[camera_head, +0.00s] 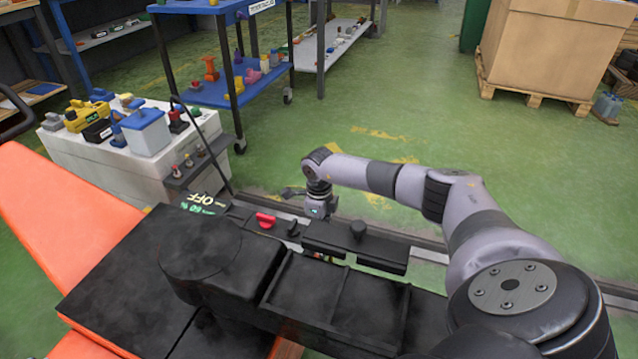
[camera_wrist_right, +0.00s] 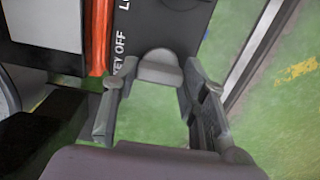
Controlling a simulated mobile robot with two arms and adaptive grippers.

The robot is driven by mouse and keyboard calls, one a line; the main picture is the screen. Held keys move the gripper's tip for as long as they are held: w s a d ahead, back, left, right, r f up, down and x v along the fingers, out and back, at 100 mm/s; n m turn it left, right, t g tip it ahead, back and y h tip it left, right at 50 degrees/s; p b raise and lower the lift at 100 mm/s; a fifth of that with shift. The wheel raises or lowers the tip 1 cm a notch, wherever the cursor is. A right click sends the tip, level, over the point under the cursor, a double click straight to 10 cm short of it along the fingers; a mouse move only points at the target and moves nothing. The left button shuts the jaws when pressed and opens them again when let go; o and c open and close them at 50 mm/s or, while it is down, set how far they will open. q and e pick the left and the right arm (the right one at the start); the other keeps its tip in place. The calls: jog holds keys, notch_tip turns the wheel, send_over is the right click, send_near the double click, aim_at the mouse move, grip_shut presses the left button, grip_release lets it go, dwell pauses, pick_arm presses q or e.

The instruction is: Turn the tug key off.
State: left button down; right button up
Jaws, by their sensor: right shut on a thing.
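In the right wrist view, the tug key (camera_wrist_right: 160,68) shows as a rounded grey knob on a dark panel (camera_wrist_right: 165,30), beside white lettering that reads "KEY OFF". My right gripper (camera_wrist_right: 150,85) has one finger on each side of the knob and is shut on it. Which way the key is turned is hard to tell. In the head view, my right gripper (camera_head: 320,207) is beyond the black tug console (camera_head: 355,247), and the key is not clearly visible there. My left gripper is not in view.
A white cabinet (camera_head: 110,165) with several small items stands at left. A blue cart (camera_head: 215,92) is behind. Green floor beyond my right arm is clear.

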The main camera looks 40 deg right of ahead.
dwell(0.4)
jog(key=o, duration=1.2)
jog(key=shift+c, duration=0.2)
notch_tip(320, 180, up, 12)
